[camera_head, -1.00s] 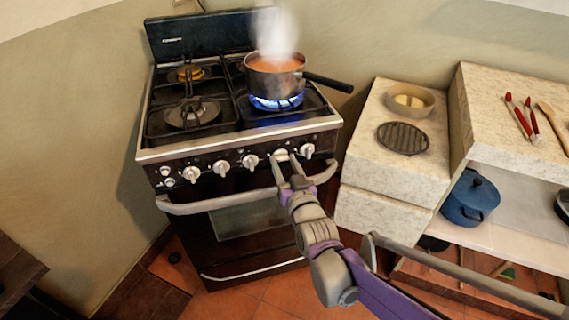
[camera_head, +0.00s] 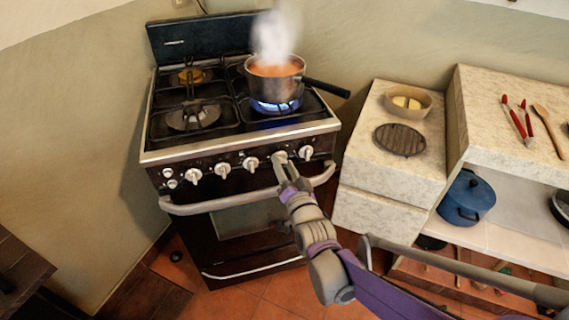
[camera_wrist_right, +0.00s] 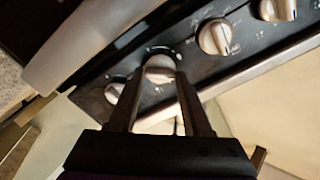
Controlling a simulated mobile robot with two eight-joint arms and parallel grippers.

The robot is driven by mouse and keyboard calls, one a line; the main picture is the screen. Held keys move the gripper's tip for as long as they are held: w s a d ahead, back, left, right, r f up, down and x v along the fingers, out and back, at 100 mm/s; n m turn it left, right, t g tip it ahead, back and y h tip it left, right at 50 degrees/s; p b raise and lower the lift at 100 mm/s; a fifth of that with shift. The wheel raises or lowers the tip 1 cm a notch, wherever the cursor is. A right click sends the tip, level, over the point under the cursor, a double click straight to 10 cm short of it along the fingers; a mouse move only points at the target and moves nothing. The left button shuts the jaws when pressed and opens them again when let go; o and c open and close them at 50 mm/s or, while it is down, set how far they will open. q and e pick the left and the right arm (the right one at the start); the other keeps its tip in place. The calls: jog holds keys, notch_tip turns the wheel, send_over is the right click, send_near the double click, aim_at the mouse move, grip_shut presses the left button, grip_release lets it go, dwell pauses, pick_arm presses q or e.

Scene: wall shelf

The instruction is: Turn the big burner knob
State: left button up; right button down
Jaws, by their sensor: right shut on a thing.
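The stove (camera_head: 240,138) stands against the wall with a row of pale knobs along its front panel. My right gripper (camera_head: 282,164) is at the panel, shut on the burner knob (camera_wrist_right: 159,68) near the right end of the row. In the right wrist view its two fingers lie on either side of that knob. Another knob (camera_head: 306,153) is just right of it, and a further knob (camera_head: 251,164) is to its left. A blue flame (camera_head: 276,106) burns under a steaming pot (camera_head: 276,75) on the right front burner. My left gripper is not in view.
The pot's dark handle (camera_head: 327,88) sticks out to the right. The oven handle (camera_head: 220,203) runs just below the knobs. Right of the stove, a stone counter (camera_head: 385,170) holds a bowl (camera_head: 408,101) and a round grate (camera_head: 401,140).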

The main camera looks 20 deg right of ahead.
jog(key=m+p, duration=0.1)
jog(key=m, duration=0.4)
jog(key=shift+m, duration=0.3)
jog(key=m+p, duration=0.1)
jog(key=m, duration=0.3)
jog(key=shift+f+m, duration=0.1)
jog(key=shift+m, duration=0.2)
jog(key=shift+c, duration=1.6)
grip_release()
jog(key=shift+s, duration=0.1)
jog(key=s+p, duration=0.1)
jog(key=s, duration=0.9)
jog(key=shift+s, duration=0.35)
